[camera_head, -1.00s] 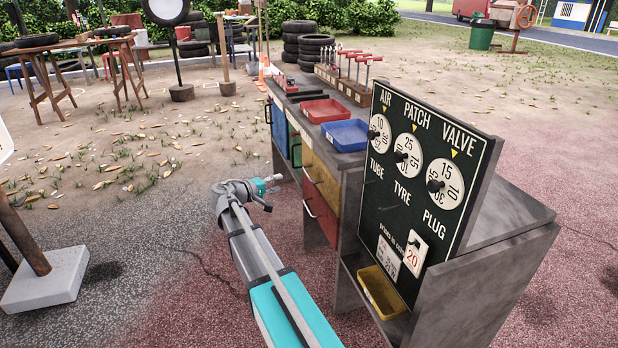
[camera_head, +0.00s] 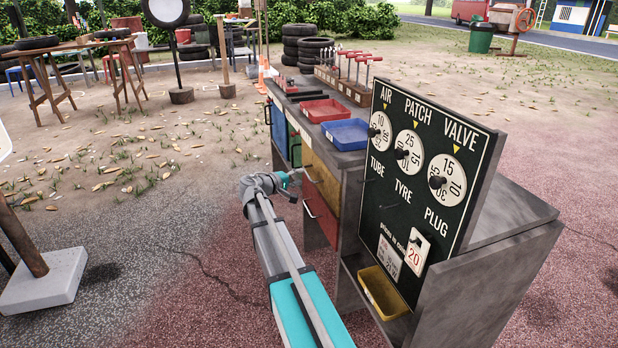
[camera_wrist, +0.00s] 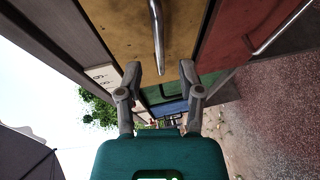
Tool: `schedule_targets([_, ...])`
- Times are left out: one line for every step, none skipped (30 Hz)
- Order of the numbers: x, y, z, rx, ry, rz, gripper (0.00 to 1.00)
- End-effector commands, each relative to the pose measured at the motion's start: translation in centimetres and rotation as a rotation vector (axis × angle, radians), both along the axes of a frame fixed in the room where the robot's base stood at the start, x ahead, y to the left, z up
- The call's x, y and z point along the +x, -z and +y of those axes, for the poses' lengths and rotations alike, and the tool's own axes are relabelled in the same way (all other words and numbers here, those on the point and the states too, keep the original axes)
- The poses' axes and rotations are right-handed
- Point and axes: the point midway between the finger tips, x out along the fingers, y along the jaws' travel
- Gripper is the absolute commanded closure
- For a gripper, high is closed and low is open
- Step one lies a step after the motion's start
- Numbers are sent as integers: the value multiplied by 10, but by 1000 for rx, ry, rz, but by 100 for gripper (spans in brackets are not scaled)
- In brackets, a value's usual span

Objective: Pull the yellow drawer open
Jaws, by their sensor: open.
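The yellow drawer (camera_head: 326,184) is in the cart's side, above the red drawer, and looks closed. In the wrist view its worn yellow front (camera_wrist: 118,28) fills the upper middle, with a metal bar handle (camera_wrist: 155,30) running down it. My gripper (camera_wrist: 160,70) is open, with one finger on each side of the handle's near end in the picture. I cannot tell whether the fingers touch the handle. In the head view my gripper (camera_head: 294,177) is at the yellow drawer's front, and the handle is hard to make out there.
The red drawer (camera_head: 319,217) with its own bar handle is just below. Blue (camera_head: 279,130) and green (camera_head: 295,149) fronts are farther along the cart. A price board (camera_head: 420,190) stands at the near end. The ground left of the cart is open.

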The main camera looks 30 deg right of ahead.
Motion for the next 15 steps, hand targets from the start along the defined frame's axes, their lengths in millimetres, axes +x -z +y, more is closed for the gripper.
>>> schedule_targets([2,3,-8,0,1,0,52])
schedule_targets([3,4,-13,0,1,0,52])
schedule_targets([3,4,-18,0,2,0,52])
schedule_targets([4,5,-21,0,2,0,52])
schedule_targets([4,6,-24,0,1,0,52])
schedule_targets([5,6,-28,0,0,0,52])
schedule_targets([5,7,-31,0,0,0,52])
schedule_targets([6,7,-34,0,0,0,52])
schedule_targets([6,7,-37,0,1,0,52])
schedule_targets([6,8,-38,0,1,0,52])
schedule_targets([6,8,-40,0,1,0,52])
schedule_targets([6,8,-41,0,1,1,52])
schedule_targets([6,8,-42,0,0,1,52])
schedule_targets([6,8,-43,0,0,1,52])
schedule_targets([6,8,-43,0,0,1,52])
